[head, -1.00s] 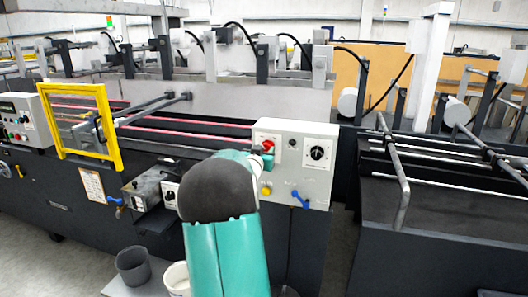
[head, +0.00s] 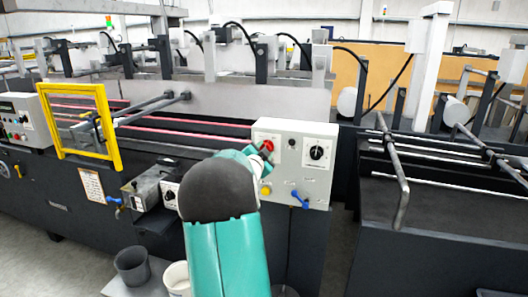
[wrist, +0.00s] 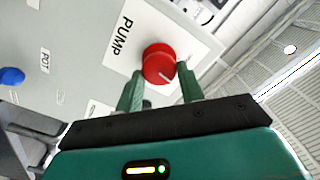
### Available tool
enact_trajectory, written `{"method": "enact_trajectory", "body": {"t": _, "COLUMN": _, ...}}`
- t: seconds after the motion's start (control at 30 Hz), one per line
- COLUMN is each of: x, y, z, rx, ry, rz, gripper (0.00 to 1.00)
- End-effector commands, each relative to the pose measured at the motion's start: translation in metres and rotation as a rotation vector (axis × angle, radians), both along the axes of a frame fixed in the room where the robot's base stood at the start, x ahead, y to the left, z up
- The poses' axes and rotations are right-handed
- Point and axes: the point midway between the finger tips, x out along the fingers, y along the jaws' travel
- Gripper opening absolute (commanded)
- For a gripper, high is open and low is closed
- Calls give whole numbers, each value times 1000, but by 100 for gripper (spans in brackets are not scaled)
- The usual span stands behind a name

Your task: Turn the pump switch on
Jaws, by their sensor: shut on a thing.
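The pump switch is a round red knob (wrist: 157,62) on a white plate marked PUMP in the wrist view, with a white pointer line on its face. In the head view the red knob (head: 268,146) is at the upper left of the grey control box (head: 318,180). My gripper (wrist: 160,70) has its two green fingers on either side of the knob, shut on it. In the head view my arm hides most of the gripper.
A black rotary dial (head: 316,152) is right of the red knob. Below are a yellow button (head: 266,190) and a blue handle (head: 300,199). A yellow frame (head: 90,125) stands at the left. A grey bucket (head: 132,265) is low at the front.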

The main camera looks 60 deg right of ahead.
Motion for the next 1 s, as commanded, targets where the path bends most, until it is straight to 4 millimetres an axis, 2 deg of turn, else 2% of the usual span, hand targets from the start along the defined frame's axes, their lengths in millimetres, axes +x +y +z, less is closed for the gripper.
{"method": "enact_trajectory", "body": {"t": 0.2, "x": -1, "y": 0, "z": -1, "rx": 31, "ry": -187, "rz": 0, "gripper": 15}}
{"method": "enact_trajectory", "body": {"t": 0.5, "x": -1, "y": 0, "z": -2, "rx": 61, "ry": -374, "rz": 0, "gripper": 15}}
{"method": "enact_trajectory", "body": {"t": 1.0, "x": -1, "y": 0, "z": -2, "rx": 73, "ry": -455, "rz": -1, "gripper": 15}}
